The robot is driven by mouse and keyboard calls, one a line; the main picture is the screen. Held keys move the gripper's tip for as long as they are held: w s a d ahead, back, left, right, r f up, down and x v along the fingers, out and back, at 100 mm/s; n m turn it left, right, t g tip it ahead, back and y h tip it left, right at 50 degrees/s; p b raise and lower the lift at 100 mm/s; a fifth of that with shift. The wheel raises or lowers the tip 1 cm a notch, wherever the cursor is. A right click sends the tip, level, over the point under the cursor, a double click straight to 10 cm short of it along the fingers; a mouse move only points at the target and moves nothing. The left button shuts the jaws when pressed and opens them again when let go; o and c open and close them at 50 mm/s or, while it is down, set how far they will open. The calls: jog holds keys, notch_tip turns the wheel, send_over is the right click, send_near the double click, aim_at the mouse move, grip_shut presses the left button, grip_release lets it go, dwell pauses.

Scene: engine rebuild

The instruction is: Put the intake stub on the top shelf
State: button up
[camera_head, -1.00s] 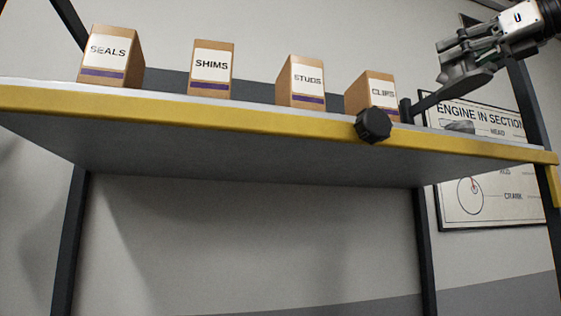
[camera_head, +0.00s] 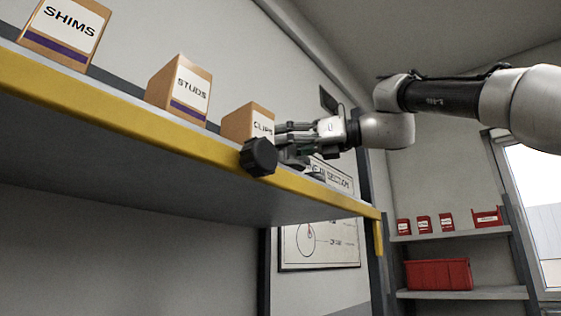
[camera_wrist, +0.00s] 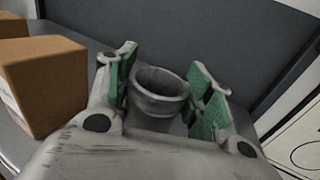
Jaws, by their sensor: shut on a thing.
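The intake stub is a grey, hollow round piece (camera_wrist: 160,88). In the wrist view it sits between the green pads of my gripper (camera_wrist: 165,95), its open rim facing up. My gripper is shut on it. In the head view my gripper (camera_head: 292,146) is at the top shelf (camera_head: 150,119), just right of the CLIPS box.
The CLIPS box (camera_head: 246,123) is close to my gripper's left; the STUDS (camera_head: 180,90) and SHIMS (camera_head: 65,30) boxes stand farther left. A back panel (camera_wrist: 190,38) rises behind. Red bins (camera_head: 438,274) stand on far shelves.

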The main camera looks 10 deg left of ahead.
aim_at(296, 159)
jog(key=shift+f, duration=2.2)
jog(key=o, duration=1.3)
jog(key=shift+f, duration=0.15)
jog(key=shift+o, duration=0.2)
jog(key=shift+d, duration=0.2)
jog(key=d, duration=0.4)
jog(key=s+d, duration=0.1)
jog(key=d, duration=0.6)
jog(key=shift+s+d, duration=0.3)
jog(key=shift+s, duration=0.1)
jog(key=shift+d, duration=0.1)
